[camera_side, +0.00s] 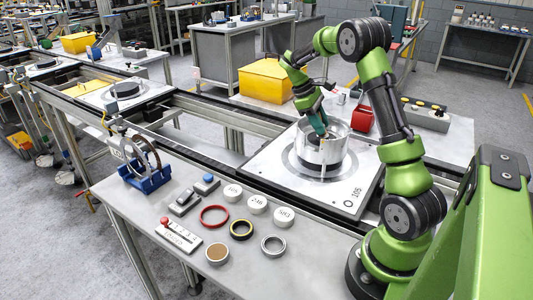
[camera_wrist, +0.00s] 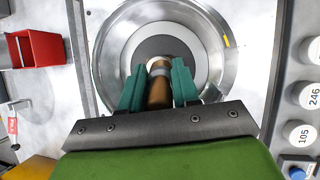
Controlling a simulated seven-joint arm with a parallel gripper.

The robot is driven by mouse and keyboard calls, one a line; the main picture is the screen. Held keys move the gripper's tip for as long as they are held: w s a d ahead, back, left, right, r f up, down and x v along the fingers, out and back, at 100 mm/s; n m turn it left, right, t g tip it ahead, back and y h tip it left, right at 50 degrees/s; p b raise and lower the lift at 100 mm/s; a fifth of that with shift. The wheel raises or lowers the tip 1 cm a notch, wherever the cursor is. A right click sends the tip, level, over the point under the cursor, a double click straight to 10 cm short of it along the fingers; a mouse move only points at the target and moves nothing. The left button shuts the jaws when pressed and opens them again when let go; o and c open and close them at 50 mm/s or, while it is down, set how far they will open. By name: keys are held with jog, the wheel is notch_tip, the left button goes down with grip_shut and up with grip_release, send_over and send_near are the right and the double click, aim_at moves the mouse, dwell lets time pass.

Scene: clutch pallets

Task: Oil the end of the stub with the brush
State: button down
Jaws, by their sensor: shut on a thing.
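My gripper (camera_side: 318,124) reaches down into the open top of a shiny metal drum (camera_side: 341,146). In the wrist view its teal fingers (camera_wrist: 159,88) are shut on the brush (camera_wrist: 159,92), whose brown wooden handle and pale band show between them. The brush points down towards the drum's middle; its tip is hidden. The drum (camera_wrist: 112,50) also shows in the wrist view, with a dark ring (camera_wrist: 155,46) and a pale centre inside. The stub lies hidden or cannot be told apart behind the brush, so I cannot tell whether they touch.
The front bench holds a blue stand with a ring (camera_side: 146,178), several numbered white pots (camera_side: 257,204), loose rings (camera_side: 214,216) and a brown-filled dish (camera_side: 217,253).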

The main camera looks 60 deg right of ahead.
jog(key=shift+a, duration=0.25)
jog(key=shift+d, duration=1.05)
jog(key=shift+a, duration=1.05)
jog(key=shift+d+r, duration=0.1)
jog(key=shift+d, duration=0.9)
jog(key=shift+a, duration=1.05)
jog(key=shift+r, duration=2.9)
